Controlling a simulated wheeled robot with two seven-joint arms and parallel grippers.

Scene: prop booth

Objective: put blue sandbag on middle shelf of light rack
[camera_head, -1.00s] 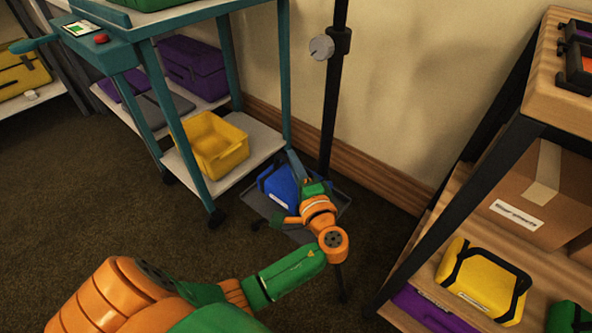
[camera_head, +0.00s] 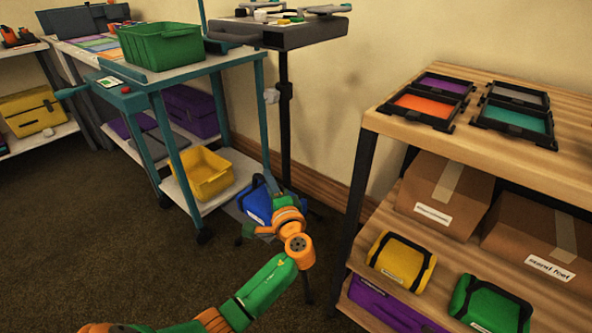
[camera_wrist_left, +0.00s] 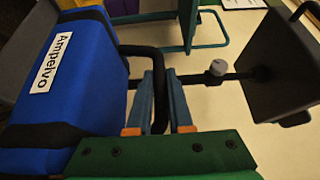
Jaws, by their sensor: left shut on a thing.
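The blue sandbag (camera_head: 258,205) is low by the foot of the black stand, partly hidden behind my left gripper (camera_head: 271,186). In the left wrist view the blue sandbag (camera_wrist_left: 75,75) has black straps and a white label. There the left gripper (camera_wrist_left: 165,82) is shut on its black loop handle. I cannot tell whether the bag is clear of the surface below. The light wooden rack (camera_head: 520,160) stands at the right. Its middle shelf (camera_head: 405,225) holds a yellow sandbag (camera_head: 401,262), a green sandbag (camera_head: 490,305) and cardboard boxes. My right gripper is out of view.
A teal cart (camera_head: 172,135) with a yellow bin (camera_head: 205,172) stands left of the bag. The black stand (camera_head: 284,130) rises close behind my gripper. A purple sandbag (camera_head: 385,305) lies under the middle shelf. Open dark floor (camera_head: 110,235) lies at the left front.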

